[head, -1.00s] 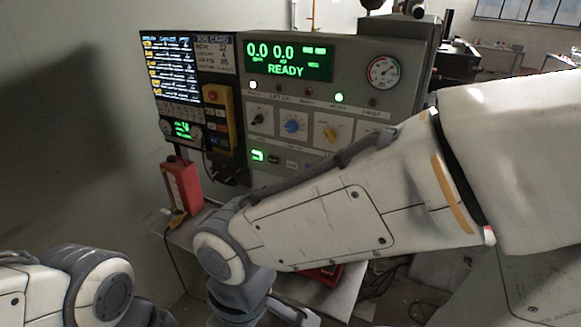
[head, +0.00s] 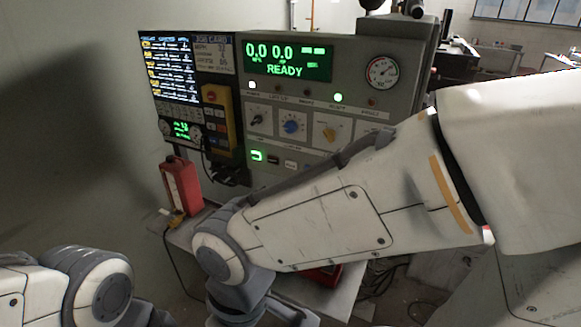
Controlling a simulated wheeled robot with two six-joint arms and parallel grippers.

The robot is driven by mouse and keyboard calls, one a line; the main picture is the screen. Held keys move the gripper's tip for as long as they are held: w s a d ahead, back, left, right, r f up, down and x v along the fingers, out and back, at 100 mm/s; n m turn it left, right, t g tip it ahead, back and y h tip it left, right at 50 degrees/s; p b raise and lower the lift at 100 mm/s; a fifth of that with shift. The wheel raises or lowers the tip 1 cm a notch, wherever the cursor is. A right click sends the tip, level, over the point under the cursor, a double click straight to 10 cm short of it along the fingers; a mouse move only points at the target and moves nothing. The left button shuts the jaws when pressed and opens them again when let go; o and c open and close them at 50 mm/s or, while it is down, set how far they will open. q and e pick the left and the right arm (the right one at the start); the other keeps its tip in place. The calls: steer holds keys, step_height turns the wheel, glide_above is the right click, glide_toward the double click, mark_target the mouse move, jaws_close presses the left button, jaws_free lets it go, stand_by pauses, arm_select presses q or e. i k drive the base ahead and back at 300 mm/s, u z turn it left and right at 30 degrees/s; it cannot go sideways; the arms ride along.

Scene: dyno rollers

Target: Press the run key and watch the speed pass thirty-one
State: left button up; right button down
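The control console (head: 412,50) stands ahead against the wall. Its green display (head: 288,60) reads 0.0, 0.0 and READY. Below the display is a row of small lamps, with a white one (head: 252,85) and a green one (head: 338,97) lit. Under three rotary knobs is a row of keys; the leftmost key (head: 257,156) glows green, and its label is too small to read. My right arm crosses in front of the console and hides its lower right part. Neither gripper shows in the head view; only arm links are visible at the lower left and centre.
A round dial (head: 382,72) is at the console's upper right. A job card screen (head: 170,68) and a yellow pendant box (head: 218,107) are at its left. A red device (head: 182,186) stands on a pale bench (head: 185,233) below.

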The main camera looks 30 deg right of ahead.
mark_target(290, 165)
steer(key=u, duration=1.65)
steer(key=i, duration=0.75)
steer(key=z, duration=2.8)
